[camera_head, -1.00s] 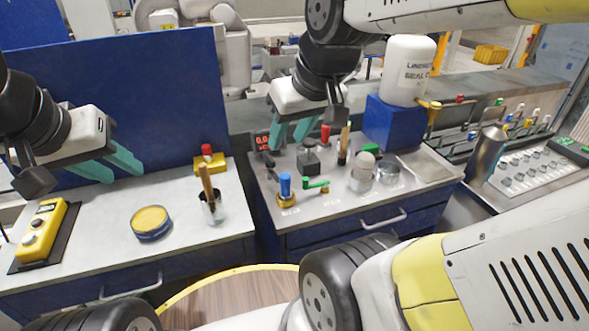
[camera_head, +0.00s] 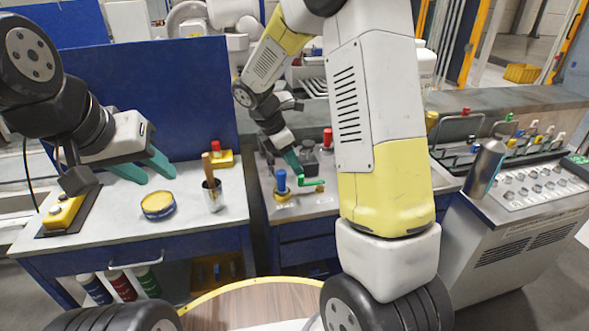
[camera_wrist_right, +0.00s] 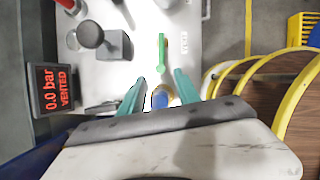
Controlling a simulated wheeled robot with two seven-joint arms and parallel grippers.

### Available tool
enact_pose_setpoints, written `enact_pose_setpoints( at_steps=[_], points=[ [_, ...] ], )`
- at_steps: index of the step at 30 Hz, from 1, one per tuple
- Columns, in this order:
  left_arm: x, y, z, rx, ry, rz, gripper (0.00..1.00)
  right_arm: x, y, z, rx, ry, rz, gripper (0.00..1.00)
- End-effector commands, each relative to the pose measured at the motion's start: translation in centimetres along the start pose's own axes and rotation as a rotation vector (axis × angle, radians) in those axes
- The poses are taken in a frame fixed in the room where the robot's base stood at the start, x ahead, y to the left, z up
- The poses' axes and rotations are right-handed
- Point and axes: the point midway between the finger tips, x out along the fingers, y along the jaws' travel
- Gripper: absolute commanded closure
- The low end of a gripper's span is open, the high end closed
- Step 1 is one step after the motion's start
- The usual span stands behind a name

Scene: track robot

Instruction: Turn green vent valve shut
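The green vent valve (camera_head: 311,183) is a small green lever on the right-hand bench, beside a blue-topped valve (camera_head: 281,181) with a brass base. In the right wrist view the green lever (camera_wrist_right: 162,50) lies ahead of the fingers, clear of them. My right gripper (camera_head: 293,166) is above these valves with its fingers apart. In the right wrist view the blue knob (camera_wrist_right: 160,98) shows between the fingertips (camera_wrist_right: 158,88); I cannot tell whether they touch it. My left gripper (camera_head: 146,168) is open and empty over the left bench.
A display (camera_wrist_right: 55,88) reads "0.0 bar VENTED". A grey block with a dark knob (camera_wrist_right: 112,42) stands near the valves. The left bench holds a yellow round tin (camera_head: 158,205), a cup with a brush (camera_head: 213,193) and a yellow control box (camera_head: 62,212). My right arm hides part of the right bench.

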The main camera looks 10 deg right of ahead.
Motion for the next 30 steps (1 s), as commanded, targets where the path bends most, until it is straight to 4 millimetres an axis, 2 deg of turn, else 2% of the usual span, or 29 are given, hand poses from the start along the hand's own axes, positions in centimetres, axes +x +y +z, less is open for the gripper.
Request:
enact_pose_setpoints(
  at_steps=[6,12,16,24,30],
  points=[
    [0.0,0.0,0.0,0.0,0.0,0.0,0.64,3.5,-0.2,0.1,0.003,0.0,-0.005,0.61],
    [0.0,0.0,0.0,0.0,0.0,0.0,0.64,6.2,-0.2,0.0,0.004,0.001,-0.005,0.61],
    [0.0,0.0,0.0,0.0,0.0,0.0,0.64,6.9,-0.1,0.0,0.005,0.002,-0.002,0.61],
    [0.0,0.0,0.0,0.0,0.0,0.0,0.64,7.1,-0.1,0.1,0.006,0.002,-0.001,0.61],
    [0.0,0.0,0.0,0.0,0.0,0.0,0.64,7.0,-0.1,0.1,0.006,0.002,-0.001,1.0]
  ],
)
